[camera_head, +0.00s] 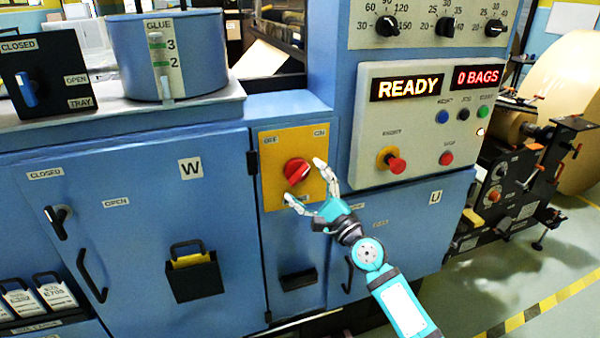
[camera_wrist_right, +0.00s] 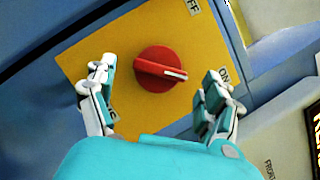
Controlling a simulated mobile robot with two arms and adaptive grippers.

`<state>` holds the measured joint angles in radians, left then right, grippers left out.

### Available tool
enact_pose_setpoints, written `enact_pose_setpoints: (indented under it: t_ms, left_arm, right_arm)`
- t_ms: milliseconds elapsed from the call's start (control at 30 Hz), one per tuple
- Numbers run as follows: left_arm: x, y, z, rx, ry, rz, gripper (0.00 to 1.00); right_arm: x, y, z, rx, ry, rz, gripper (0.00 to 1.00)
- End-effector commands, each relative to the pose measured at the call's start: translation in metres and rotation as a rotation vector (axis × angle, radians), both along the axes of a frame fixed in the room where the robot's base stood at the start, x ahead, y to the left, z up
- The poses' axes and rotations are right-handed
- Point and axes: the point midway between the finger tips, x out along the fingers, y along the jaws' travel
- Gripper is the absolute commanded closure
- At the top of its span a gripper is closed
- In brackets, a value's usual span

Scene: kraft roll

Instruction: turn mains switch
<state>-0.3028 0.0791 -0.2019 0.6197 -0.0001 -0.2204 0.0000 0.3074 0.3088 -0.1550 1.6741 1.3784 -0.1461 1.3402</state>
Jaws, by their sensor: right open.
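The mains switch is a round red knob (camera_head: 297,171) on a yellow plate (camera_head: 277,196) on the front of the blue machine. The plate is marked OFF at its upper left and ON at its upper right. In the right wrist view the red knob (camera_wrist_right: 160,69) has a white pointer line that points toward the ON label (camera_wrist_right: 224,75). My right gripper (camera_head: 304,181) is open in front of the plate. In the wrist view its fingers (camera_wrist_right: 158,98) stand on either side of the knob, with visible gaps. My left gripper is out of view.
Right of the plate is a control panel (camera_head: 430,125) with a READY display, a 0 BAGS display, buttons and a red knob on yellow. A glue pot (camera_head: 190,55) stands at upper left. Cabinet doors with handles (camera_head: 91,275) lie below left. A paper roll (camera_head: 565,110) is at right.

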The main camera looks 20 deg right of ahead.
Motion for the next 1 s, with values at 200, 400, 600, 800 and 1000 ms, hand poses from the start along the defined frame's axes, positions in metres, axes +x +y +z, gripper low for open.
enact_pose_setpoints:
  t_ms: [200,400,600,800,1000]
  left_arm:
    - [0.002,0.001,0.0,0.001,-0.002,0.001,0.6]
    - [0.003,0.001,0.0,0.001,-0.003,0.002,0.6]
    - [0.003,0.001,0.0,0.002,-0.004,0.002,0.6]
    - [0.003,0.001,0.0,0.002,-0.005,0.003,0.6]
    - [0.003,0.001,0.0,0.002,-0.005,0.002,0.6]
  right_arm:
    - [0.024,0.008,0.007,0.001,0.0,0.0,0.15]
    - [0.028,0.009,0.008,0.001,0.001,0.0,0.15]
    - [0.028,0.009,0.008,0.001,0.001,0.0,0.19]
    - [0.028,0.009,0.008,0.001,0.001,0.0,0.45]
    - [0.028,0.009,0.008,0.001,0.0,0.0,0.71]
